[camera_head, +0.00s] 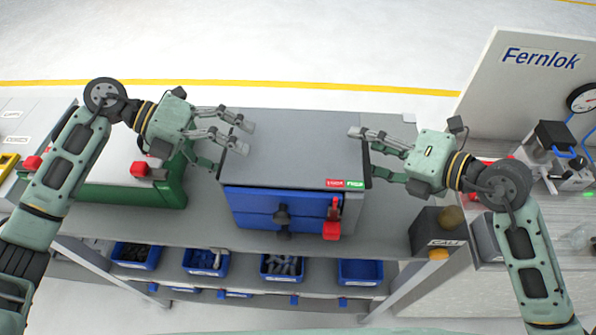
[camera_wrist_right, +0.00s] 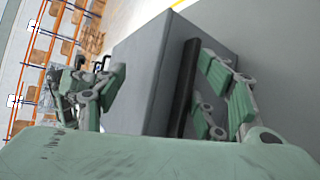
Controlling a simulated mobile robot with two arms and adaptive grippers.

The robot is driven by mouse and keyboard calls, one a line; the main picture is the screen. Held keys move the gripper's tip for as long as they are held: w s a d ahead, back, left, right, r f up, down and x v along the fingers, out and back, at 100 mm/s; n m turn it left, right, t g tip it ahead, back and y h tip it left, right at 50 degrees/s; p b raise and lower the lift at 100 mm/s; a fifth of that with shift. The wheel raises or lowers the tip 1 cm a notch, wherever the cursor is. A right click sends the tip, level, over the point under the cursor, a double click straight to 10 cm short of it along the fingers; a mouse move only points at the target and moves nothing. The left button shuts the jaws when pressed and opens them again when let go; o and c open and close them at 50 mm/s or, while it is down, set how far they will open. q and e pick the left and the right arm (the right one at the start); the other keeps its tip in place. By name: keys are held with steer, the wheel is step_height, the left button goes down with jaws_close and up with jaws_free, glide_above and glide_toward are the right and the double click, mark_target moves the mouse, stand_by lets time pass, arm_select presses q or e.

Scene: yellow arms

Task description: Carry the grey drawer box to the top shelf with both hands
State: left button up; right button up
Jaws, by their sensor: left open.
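The grey drawer box (camera_head: 290,145) stands on a grey bench in the middle of the head view. Its front has blue drawers (camera_head: 270,205), dark knobs and a red latch. My left gripper (camera_head: 224,146) is open at the box's left side, its upper fingers reaching over the top's left edge. My right gripper (camera_head: 366,153) is at the right side, with one finger over the top edge and others lower beside it. In the right wrist view, its fingers are spread, with the grey box (camera_wrist_right: 150,70) and a black bar (camera_wrist_right: 185,88) between them. Contact cannot be told.
A green case (camera_head: 130,190) with red latches stands left of the box. A dark container (camera_head: 437,228) stands at the right. Blue bins (camera_head: 206,261) sit on a lower shelf. A white panel (camera_head: 530,75) marked Fernlok and equipment stand far right.

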arm_select(q)
steer(key=shift+a, duration=0.1)
arm_select(e)
steer(key=shift+r, duration=0.1)
steer(key=o, duration=0.9)
arm_select(q)
steer(key=v, duration=1.1)
steer(key=shift+a+r, duration=0.25)
steer(key=shift+r, duration=0.05)
arm_select(e)
steer(key=v, duration=1.2)
arm_select(q)
steer(key=shift+r, duration=0.1)
